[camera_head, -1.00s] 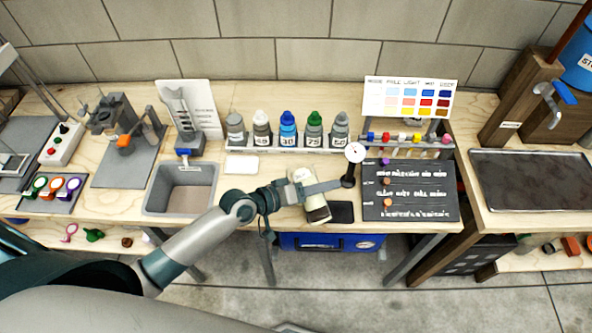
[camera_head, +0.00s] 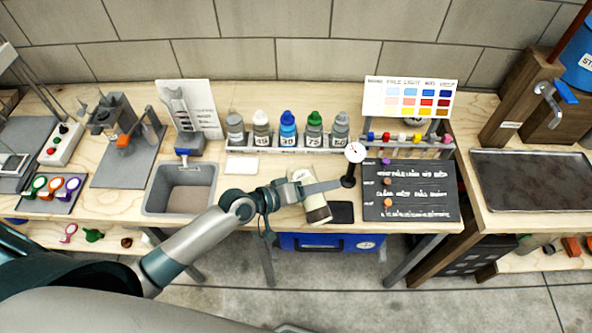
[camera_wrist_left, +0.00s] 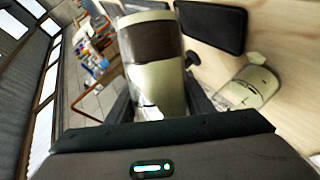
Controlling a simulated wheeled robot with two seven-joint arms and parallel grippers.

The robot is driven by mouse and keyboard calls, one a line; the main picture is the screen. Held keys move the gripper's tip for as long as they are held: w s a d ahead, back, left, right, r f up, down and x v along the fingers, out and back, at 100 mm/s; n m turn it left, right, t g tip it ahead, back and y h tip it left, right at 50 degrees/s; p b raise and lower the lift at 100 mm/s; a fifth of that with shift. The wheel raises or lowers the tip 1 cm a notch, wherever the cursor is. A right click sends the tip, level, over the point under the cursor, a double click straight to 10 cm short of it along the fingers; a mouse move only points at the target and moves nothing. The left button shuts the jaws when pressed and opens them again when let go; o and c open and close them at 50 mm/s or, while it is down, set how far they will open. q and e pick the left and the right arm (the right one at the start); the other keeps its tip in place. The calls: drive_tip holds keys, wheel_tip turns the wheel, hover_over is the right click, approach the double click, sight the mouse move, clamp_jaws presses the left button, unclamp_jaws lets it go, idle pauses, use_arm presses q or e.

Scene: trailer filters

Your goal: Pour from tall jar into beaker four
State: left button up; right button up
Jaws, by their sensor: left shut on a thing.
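My left gripper (camera_head: 297,191) reaches in over the front of the bench, right of the sink. It is shut on a tall cream cylinder (camera_head: 318,211) with a dark band, which leans a little in the head view. In the left wrist view the cylinder (camera_wrist_left: 150,80) stands between the two dark fingers, its pale rim at the top. I cannot tell what is inside it, or for certain that it is the tall jar. I cannot pick out a beaker marked four. My right gripper is not in view.
A rack of several numbered bottles (camera_head: 288,131) stands at the back. A dial gauge (camera_head: 354,153) and a black written board (camera_head: 435,197) are to the right. A dark pad (camera_head: 341,212) lies beside the cylinder. The sink (camera_head: 186,190) is to the left.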

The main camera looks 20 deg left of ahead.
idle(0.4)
use_arm(q)
drive_tip(key=r+m+p, duration=0.1)
drive_tip(key=p, duration=0.1)
drive_tip(key=r+m+t+y+p, duration=0.1)
drive_tip(key=r+m+p, duration=0.1)
drive_tip(key=shift+w+a+r+t, duration=0.1)
drive_tip(key=shift+w+a+t, duration=0.1)
drive_tip(key=shift+t, duration=0.1)
drive_tip(key=shift+w, duration=0.1)
drive_tip(key=shift+m, duration=0.3)
